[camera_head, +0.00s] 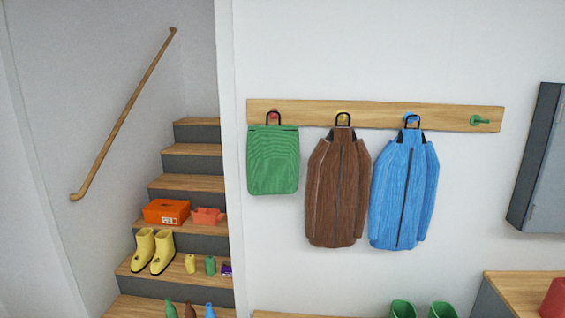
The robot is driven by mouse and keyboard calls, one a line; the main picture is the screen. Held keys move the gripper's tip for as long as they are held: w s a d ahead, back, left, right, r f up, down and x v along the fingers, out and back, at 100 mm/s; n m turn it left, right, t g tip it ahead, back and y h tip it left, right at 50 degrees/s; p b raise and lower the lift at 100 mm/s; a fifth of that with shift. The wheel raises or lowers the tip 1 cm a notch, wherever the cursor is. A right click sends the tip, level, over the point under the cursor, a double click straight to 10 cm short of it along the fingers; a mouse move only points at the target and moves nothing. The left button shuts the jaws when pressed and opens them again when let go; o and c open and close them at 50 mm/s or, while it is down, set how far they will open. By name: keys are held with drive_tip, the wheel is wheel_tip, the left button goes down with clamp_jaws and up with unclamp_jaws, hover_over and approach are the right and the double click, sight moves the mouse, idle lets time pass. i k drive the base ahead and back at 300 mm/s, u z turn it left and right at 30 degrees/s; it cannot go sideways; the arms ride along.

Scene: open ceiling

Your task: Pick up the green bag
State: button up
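The green bag (273,162) hangs by a black loop handle from a red hook (273,115) at the left end of a wooden wall rail (380,113). It hangs flat against the white wall, to the left of a brown jacket and apart from it. My gripper is not in the head view, so its state does not show.
The brown jacket (337,190) and a blue jacket (404,190) hang to the right; a green hook (480,120) is empty. Stairs (190,183) at left hold yellow boots (153,250), an orange box (166,211) and bottles. A grey cabinet (540,165) is at right.

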sight(273, 152)
drive_tip(key=k, duration=0.65)
drive_tip(key=u, duration=0.55)
drive_tip(key=i, duration=0.85)
drive_tip(key=u, duration=1.1)
drive_tip(key=i, duration=1)
drive_tip(key=u, duration=0.5)
